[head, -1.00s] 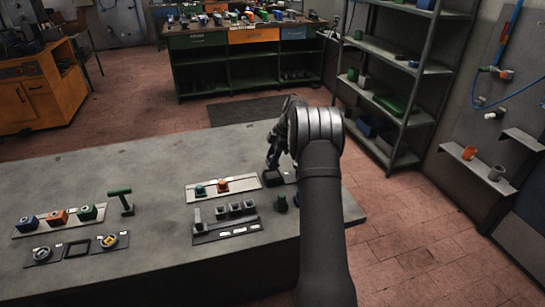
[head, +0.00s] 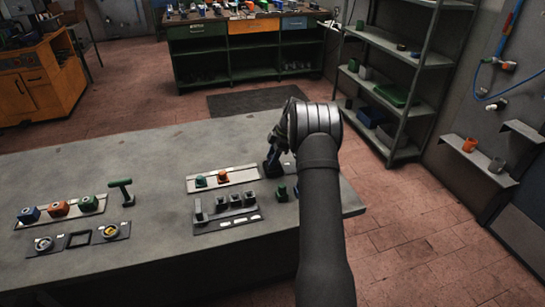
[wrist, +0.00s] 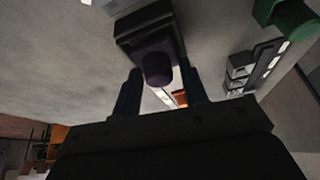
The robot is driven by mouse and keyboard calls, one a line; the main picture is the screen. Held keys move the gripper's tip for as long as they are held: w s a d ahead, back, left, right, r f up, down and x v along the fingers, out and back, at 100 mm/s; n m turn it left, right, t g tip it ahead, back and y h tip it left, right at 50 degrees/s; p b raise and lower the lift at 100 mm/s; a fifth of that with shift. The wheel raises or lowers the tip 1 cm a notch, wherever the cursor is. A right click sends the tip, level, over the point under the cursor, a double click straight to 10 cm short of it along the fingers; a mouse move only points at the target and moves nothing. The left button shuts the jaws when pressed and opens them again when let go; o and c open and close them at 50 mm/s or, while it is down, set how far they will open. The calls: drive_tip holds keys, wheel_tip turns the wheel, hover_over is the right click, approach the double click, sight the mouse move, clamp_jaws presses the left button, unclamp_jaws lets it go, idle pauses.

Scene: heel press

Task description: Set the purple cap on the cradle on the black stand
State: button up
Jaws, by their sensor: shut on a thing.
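The purple cap (wrist: 157,68) is dark, with a rounded knob toward the camera in the wrist view. My gripper (wrist: 161,80) is shut on it, with a finger at each side. A dark square block, seemingly the black stand (wrist: 135,24), lies just beyond the cap; whether they touch I cannot tell. In the head view my gripper (head: 273,160) is at the right part of the bench, over the dark stand (head: 270,170). The cradle is hidden by the cap and gripper.
A green piece (head: 282,193) stands close to the right of the stand. A white strip (head: 240,178) with small coloured pieces and a dark rack (head: 228,222) with grey blocks lie to the left. A green T-shaped handle (head: 122,190) stands farther left.

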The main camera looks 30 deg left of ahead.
drive_tip(key=shift+f, duration=0.35)
idle(0.3)
drive_tip(key=o, duration=1.1)
drive_tip(key=shift+o, duration=0.2)
drive_tip(key=shift+w+r, duration=0.2)
drive_tip(key=shift+r, duration=0.25)
drive_tip(key=v, duration=1.6)
drive_tip(key=shift+d+r, duration=0.25)
drive_tip(key=shift+s, duration=0.15)
